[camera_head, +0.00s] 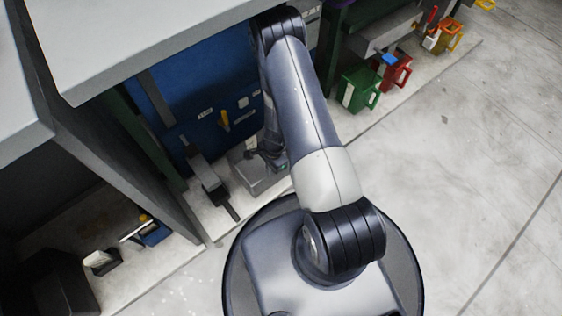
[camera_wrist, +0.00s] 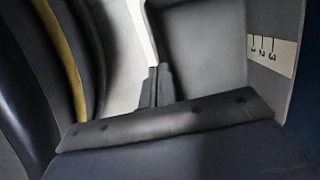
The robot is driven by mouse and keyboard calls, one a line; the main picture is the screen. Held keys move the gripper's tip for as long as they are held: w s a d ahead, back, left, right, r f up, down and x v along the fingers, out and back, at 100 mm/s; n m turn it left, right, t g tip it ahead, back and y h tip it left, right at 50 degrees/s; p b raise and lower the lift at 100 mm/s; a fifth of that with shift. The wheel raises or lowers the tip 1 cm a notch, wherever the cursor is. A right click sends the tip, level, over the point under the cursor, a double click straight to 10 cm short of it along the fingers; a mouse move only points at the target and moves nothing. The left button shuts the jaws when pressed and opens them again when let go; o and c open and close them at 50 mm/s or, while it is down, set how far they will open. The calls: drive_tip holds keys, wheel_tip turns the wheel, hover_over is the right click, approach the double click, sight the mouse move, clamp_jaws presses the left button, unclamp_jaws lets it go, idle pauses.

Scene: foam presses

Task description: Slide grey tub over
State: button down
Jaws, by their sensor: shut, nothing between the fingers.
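A grey tub (camera_head: 262,182) sits low in the bay in front of the blue panel, partly hidden behind my arm. My gripper (camera_head: 268,158) is down at the tub, but the head view is too small to tell whether it touches. In the wrist view my gripper's fingers (camera_wrist: 157,86) are together with nothing between them. A grey surface, apparently the tub (camera_wrist: 205,48), lies just beyond the fingers. Contact cannot be told.
A blue panel (camera_head: 205,85) backs the bay under a grey worktop (camera_head: 130,35). A grey bar-like part (camera_head: 205,175) stands left of the tub. Green (camera_head: 358,88) and red (camera_head: 397,72) containers stand at upper right. A pale label (camera_wrist: 268,48) shows at right. Floor at right is open.

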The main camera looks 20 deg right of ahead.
drive_tip(key=shift+s+a+f, duration=0.1)
drive_tip(key=shift+s+a, duration=0.05)
drive_tip(key=shift+a, duration=0.3)
drive_tip(key=shift+s+a+f, duration=0.1)
drive_tip(key=shift+a, duration=0.35)
drive_tip(key=shift+s+a+f+b, duration=0.15)
drive_tip(key=shift+a+b, duration=0.1)
drive_tip(key=shift+b, duration=0.3)
drive_tip(key=shift+d+f+b, duration=0.1)
drive_tip(key=shift+f+b, duration=0.35)
drive_tip(key=shift+f, duration=0.1)
